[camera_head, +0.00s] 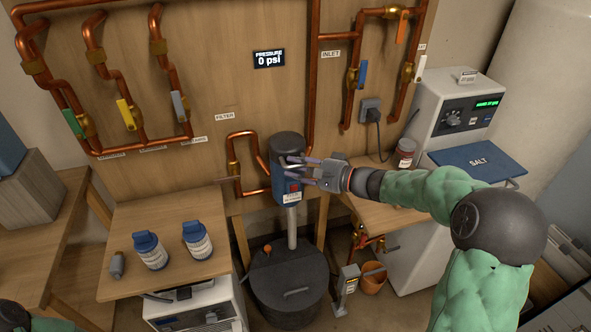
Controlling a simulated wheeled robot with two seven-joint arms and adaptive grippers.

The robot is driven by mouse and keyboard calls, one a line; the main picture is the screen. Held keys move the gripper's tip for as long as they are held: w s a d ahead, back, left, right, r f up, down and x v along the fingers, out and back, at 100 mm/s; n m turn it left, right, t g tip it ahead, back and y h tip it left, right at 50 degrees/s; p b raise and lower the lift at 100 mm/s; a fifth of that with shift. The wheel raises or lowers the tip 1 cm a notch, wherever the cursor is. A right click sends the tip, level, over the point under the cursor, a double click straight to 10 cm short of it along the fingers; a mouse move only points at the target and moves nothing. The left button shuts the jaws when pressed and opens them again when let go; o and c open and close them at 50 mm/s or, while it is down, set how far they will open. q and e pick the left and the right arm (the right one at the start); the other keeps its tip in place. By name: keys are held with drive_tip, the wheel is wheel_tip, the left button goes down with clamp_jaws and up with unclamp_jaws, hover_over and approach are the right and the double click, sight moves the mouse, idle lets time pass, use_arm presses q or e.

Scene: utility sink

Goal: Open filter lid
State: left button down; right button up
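The filter unit (287,145) is an upright cylinder with a dark rounded top and a blue lower body, mounted on the wooden board right of the FILTER label. A pale pipe runs down from it to a black round tank (290,292) with a lid and handle. My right gripper (287,172) reaches in from the right at the filter's body, below its dark top. Its fingers are apart and overlap the filter in the picture; I cannot tell whether they touch it. The filter's top looks seated. Only part of my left arm shows at the bottom left; its gripper is out of view.
Copper pipes with coloured valve handles line the board (230,60). Two blue-capped bottles (150,251) (197,240) stand on a wooden table at left. A brine cabinet with a blue SALT lid (478,161) stands at right. An orange bucket (373,279) is on the floor.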

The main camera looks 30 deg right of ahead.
drive_tip(key=shift+w+a, duration=0.2)
drive_tip(key=shift+w, duration=0.05)
clamp_jaws()
